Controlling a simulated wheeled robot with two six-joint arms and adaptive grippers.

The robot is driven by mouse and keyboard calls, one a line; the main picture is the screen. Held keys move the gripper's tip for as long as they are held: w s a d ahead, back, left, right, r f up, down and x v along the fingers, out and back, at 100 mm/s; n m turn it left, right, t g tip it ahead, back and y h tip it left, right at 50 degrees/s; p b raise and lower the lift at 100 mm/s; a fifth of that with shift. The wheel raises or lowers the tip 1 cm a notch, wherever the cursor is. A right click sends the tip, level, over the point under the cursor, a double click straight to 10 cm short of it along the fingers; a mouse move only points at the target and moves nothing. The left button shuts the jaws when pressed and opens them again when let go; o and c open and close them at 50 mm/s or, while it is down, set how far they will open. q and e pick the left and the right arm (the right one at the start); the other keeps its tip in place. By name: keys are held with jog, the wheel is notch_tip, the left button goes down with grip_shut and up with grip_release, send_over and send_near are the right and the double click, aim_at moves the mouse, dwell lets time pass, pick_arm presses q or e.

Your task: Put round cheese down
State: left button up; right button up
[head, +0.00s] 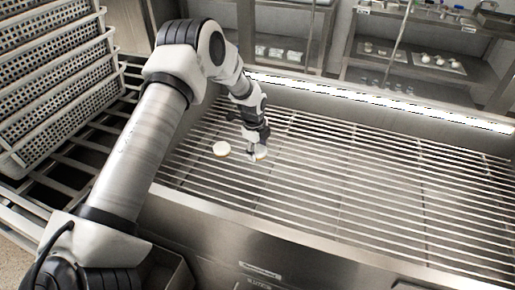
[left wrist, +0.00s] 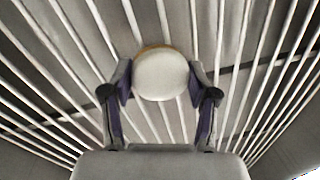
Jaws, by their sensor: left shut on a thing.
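My left gripper (head: 256,151) is low over the slatted metal rack (head: 360,190), toward its left end. In the left wrist view the gripper (left wrist: 160,85) has one finger on each side of a round white cheese (left wrist: 160,75) with a tan edge and is shut on it. The same cheese (head: 261,153) shows at the fingertips in the head view, close to the bars; I cannot tell if it touches them. A second round white cheese (head: 221,148) lies on the rack just left of the gripper. My right gripper is not in view.
Perforated baskets (head: 55,80) stand stacked in a frame at the left. The basin's metal front edge (head: 270,250) runs along the near side. Shelves with small items (head: 420,60) stand behind. The rack to the right is clear.

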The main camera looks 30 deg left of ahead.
aim_at(255, 151)
pick_arm(q)
jog(key=o, duration=1.3)
jog(key=shift+f, duration=0.15)
notch_tip(255, 151, up, 12)
jog(key=s, duration=0.1)
jog(key=shift+s, duration=0.35)
